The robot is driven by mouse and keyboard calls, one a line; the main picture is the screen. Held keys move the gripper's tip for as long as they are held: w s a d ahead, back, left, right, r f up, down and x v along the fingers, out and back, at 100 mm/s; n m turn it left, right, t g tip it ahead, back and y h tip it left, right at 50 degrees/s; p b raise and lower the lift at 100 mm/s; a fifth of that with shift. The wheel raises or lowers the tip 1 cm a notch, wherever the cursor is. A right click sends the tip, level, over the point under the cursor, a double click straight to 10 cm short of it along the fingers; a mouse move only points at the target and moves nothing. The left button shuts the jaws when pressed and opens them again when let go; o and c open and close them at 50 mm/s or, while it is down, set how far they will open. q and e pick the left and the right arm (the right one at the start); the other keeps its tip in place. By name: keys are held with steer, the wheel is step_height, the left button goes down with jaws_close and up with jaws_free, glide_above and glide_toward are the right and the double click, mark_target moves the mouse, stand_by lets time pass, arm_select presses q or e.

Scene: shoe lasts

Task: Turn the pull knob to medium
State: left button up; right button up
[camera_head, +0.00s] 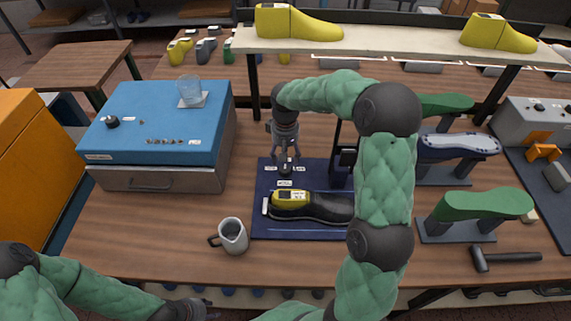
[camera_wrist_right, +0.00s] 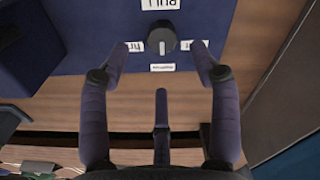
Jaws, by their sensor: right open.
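The pull knob (camera_wrist_right: 161,40) is a round dark knob on the blue board (camera_wrist_right: 85,45). A light line on its face points down in the wrist view, toward a small white label (camera_wrist_right: 162,67). Other white labels sit left and right of it, and a larger one above; their upside-down text is hard to read. My right gripper (camera_head: 286,168) is over the knob in the head view. In the wrist view its open fingers (camera_wrist_right: 160,46) lie on either side of the knob, apart from it. My left gripper (camera_head: 195,309) is low at the front edge, its fingers unclear.
A black and yellow shoe form (camera_head: 310,207) lies on the board, just nearer than the knob. A grey mug (camera_head: 233,236) stands left of the board. A blue-topped drawer box (camera_head: 150,125) stands further left. Green lasts (camera_head: 480,206) and a hammer (camera_head: 505,257) are at right.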

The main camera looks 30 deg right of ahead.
steer(key=shift+r, duration=2.1)
